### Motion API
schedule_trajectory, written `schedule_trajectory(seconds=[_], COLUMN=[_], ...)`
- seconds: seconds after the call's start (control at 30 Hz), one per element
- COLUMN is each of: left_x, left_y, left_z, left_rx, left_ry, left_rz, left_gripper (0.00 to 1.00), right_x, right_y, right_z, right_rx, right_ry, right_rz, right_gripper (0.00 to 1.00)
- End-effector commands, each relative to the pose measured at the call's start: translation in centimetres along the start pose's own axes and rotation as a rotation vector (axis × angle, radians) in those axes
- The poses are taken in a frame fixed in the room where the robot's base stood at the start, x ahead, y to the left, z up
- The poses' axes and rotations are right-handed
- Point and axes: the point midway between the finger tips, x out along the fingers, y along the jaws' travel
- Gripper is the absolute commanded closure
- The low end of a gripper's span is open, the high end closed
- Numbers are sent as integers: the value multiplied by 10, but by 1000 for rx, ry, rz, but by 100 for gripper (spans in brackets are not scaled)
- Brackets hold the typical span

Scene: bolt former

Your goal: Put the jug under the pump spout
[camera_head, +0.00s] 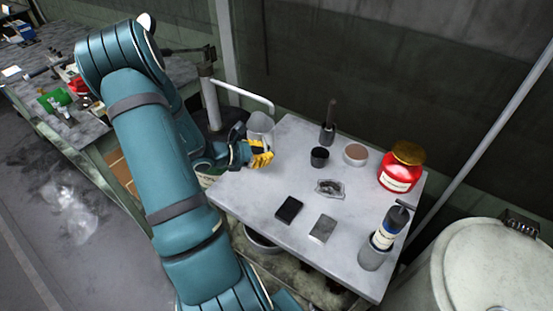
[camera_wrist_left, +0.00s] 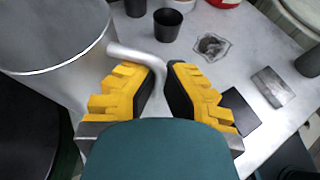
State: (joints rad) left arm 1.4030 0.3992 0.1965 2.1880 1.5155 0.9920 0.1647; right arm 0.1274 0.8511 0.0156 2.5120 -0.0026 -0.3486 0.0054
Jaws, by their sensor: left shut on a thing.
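The jug (camera_head: 260,124) is a grey metal cylinder at the back left corner of the table. In the left wrist view its large body (camera_wrist_left: 70,75) fills the upper left, with a curved handle (camera_wrist_left: 135,53) reaching toward the fingers. My left gripper (camera_head: 262,153) has yellow fingertips; in the left wrist view (camera_wrist_left: 163,88) they are shut on the handle. The pump spout (camera_head: 242,93) is a pale bent pipe, its downturned end appearing just above the jug in the head view. I cannot tell whether the jug touches the table. My right gripper is not in view.
The grey table (camera_head: 270,190) holds a black cup (camera_head: 320,157), a red jar (camera_head: 401,168), a dark bottle (camera_head: 390,227) and small flat blocks. A pale drum (camera_head: 490,270) stands at right. A cluttered bench (camera_head: 75,130) is at far left. The table's middle has free room.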

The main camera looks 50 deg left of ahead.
Motion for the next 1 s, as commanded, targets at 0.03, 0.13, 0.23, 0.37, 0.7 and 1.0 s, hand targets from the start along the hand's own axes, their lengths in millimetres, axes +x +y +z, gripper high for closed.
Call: schedule_trajectory(seconds=[0.03, 0.13, 0.23, 0.37, 0.7, 1.0], left_x=[9, 18, 23, 32, 48, 49], left_y=[0, 1, 1, 1, -1, -2], left_z=[3, 7, 9, 13, -19, -21], left_rx=[1, 1, 1, 2, 0, 1], left_ry=[-2, -2, -1, -3, -1, -1], left_rz=[-1, 0, 1, -1, 1, 1], left_gripper=[100, 100, 100, 100, 100, 100], right_x=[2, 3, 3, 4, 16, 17], right_y=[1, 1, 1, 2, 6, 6], right_z=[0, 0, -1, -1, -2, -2], right_rx=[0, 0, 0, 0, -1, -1], right_ry=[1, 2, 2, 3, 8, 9], right_rz=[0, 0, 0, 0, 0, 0], right_gripper=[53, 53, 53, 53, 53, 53])
